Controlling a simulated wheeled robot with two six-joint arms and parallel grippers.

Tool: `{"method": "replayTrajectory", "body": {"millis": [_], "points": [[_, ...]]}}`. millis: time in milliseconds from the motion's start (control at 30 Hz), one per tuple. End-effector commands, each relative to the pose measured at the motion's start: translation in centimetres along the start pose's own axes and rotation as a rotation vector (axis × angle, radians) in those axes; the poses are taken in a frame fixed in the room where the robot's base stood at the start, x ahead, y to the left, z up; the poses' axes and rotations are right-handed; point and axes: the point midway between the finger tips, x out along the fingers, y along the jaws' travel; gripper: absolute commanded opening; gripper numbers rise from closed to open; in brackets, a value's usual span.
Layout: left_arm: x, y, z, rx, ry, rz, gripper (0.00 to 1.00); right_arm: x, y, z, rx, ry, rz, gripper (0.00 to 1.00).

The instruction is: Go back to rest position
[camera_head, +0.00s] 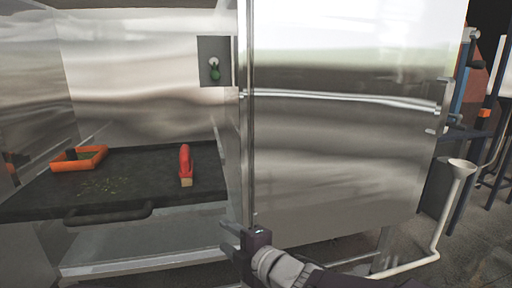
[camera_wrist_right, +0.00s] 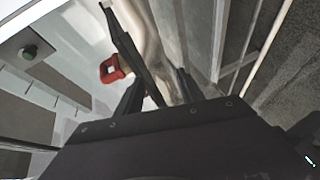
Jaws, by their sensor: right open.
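My right gripper (camera_head: 236,240) is at the bottom middle of the head view, at the lower end of the upright edge of the shiny metal door panel (camera_head: 340,170). Its arm comes in from the lower right. The gripper is open, and its dark fingers also show in the right wrist view (camera_wrist_right: 155,90). I see nothing held between them. I cannot tell whether a finger touches the door edge. My left gripper is not in view.
A green button (camera_head: 215,73) is on the back wall. A pale funnel pipe (camera_head: 449,205) stands at right.

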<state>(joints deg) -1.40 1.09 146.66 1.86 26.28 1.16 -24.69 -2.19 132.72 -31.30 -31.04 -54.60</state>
Motion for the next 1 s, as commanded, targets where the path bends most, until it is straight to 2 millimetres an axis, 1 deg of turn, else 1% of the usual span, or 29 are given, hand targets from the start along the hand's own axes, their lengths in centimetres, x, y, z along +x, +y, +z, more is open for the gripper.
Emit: {"method": "replayTrajectory", "body": {"millis": [33,67,100,167,200,267,300,367,400,467,500,533,567,600,667,700,767,800,967,1000], "points": [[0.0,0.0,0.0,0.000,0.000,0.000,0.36,-0.3,-0.7,2.2,0.035,-0.055,-0.018,0.45],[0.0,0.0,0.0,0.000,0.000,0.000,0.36,-0.5,-1.2,3.6,0.065,-0.092,-0.032,0.45],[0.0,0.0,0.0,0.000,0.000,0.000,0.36,-1.0,-2.1,5.5,0.108,-0.145,-0.053,0.45],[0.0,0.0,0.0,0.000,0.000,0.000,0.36,-1.9,-3.7,8.6,0.195,-0.237,-0.088,0.45],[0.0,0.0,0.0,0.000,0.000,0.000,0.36,-2.9,-5.2,10.9,0.272,-0.311,-0.117,0.45],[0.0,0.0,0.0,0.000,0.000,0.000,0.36,-4.9,-8.0,14.3,0.418,-0.439,-0.166,0.45],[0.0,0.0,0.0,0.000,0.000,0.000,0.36,-6.6,-10.3,16.4,0.533,-0.534,-0.201,0.45],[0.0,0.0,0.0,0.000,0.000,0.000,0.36,-9.3,-13.7,18.5,0.714,-0.670,-0.248,0.45],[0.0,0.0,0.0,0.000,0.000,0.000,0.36,-11.1,-15.8,19.3,0.833,-0.756,-0.274,0.45],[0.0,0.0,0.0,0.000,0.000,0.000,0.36,-13.6,-18.8,19.7,1.004,-0.874,-0.310,0.45],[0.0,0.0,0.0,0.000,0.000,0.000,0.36,-15.1,-20.7,19.4,1.114,-0.950,-0.334,0.45],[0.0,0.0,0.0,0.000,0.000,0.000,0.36,-16.2,-21.9,19.1,1.194,-1.004,-0.350,0.45],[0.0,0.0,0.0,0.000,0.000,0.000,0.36,-17.2,-23.2,18.5,1.272,-1.057,-0.367,0.45],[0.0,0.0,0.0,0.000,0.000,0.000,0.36,-18.4,-24.7,17.5,1.370,-1.126,-0.391,0.45],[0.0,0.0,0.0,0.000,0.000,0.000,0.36,-20.1,-26.5,15.8,1.515,-1.232,-0.420,0.45],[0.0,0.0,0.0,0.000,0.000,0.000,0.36,-21.3,-27.5,14.6,1.613,-1.311,-0.434,0.45],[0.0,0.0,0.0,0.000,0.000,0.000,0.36,-22.6,-28.4,13.2,1.748,-1.430,-0.424,0.45],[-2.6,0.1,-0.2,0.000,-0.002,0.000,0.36,-23.1,-25.8,12.9,1.754,-1.428,-0.409,0.45],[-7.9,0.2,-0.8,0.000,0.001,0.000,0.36,-24.2,-20.7,11.9,1.746,-1.422,-0.411,0.45],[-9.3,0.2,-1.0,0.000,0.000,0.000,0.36,-24.5,-19.3,11.6,1.745,-1.422,-0.411,0.45]]}}
